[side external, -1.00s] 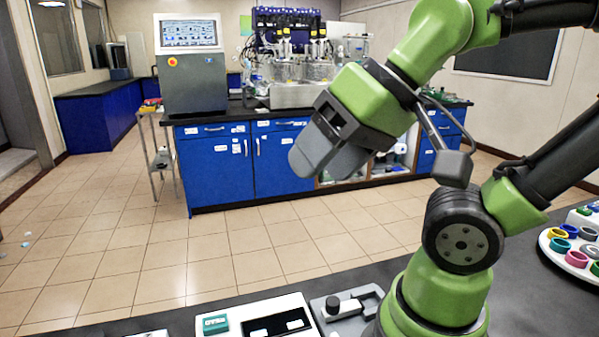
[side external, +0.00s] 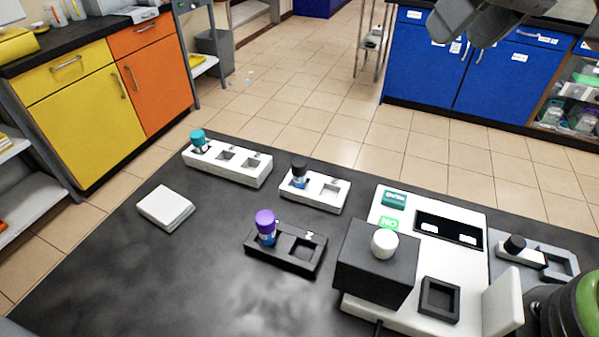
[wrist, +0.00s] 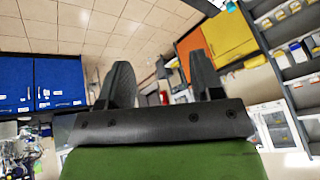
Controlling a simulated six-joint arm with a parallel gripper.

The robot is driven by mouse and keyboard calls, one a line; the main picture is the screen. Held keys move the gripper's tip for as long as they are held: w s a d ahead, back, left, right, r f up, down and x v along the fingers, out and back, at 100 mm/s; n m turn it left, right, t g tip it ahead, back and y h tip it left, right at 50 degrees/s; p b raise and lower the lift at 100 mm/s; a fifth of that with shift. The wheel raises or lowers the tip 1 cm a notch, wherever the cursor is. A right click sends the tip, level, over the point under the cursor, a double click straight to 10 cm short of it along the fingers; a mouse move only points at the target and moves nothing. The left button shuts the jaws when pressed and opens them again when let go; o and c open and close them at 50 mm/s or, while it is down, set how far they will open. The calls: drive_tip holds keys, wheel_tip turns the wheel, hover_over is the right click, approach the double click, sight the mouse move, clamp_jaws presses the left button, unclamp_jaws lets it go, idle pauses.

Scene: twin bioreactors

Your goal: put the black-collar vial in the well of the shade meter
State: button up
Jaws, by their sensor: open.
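The black-collar vial (side external: 299,172) stands upright in one well of a short white rack (side external: 331,205) in the side external view; the rack's other well is empty. The likely shade meter (side external: 382,318) is a white unit with a dark display window (side external: 448,230), a dark box with a white knob (side external: 376,270) and a small black square well (side external: 440,299), which looks empty. My gripper (side external: 468,30) is at the top edge, far above and away from the vial. In the wrist view its fingers (wrist: 162,82) are apart with nothing between them.
A purple-capped vial (side external: 266,227) stands in a black rack (side external: 285,262). A teal-capped vial (side external: 198,142) is in a longer white rack (side external: 228,168). A white block (side external: 166,207) lies left. A grey fixture with a black knob (side external: 515,245) is right. The bench's front left is clear.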

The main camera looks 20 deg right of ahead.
drive_tip(key=w+a+f+n, duration=0.2)
drive_tip(key=w+a+f, duration=0.2)
drive_tip(key=w+f, duration=0.15)
drive_tip(key=n+g, duration=0.2)
drive_tip(key=n, duration=0.1)
approach(301, 163)
drive_tip(key=shift+h, duration=0.3)
drive_tip(key=x, duration=0.6)
drive_tip(key=shift+w+d, duration=0.1)
drive_tip(key=shift+w, duration=0.1)
drive_tip(key=shift+a+x, duration=0.2)
drive_tip(key=shift+x, duration=1.2)
drive_tip(key=shift+a+x, duration=0.15)
drive_tip(key=shift+x, duration=1.25)
drive_tip(key=shift+s, duration=0.15)
drive_tip(key=c, duration=1)
drive_tip(key=shift+c, duration=0.2)
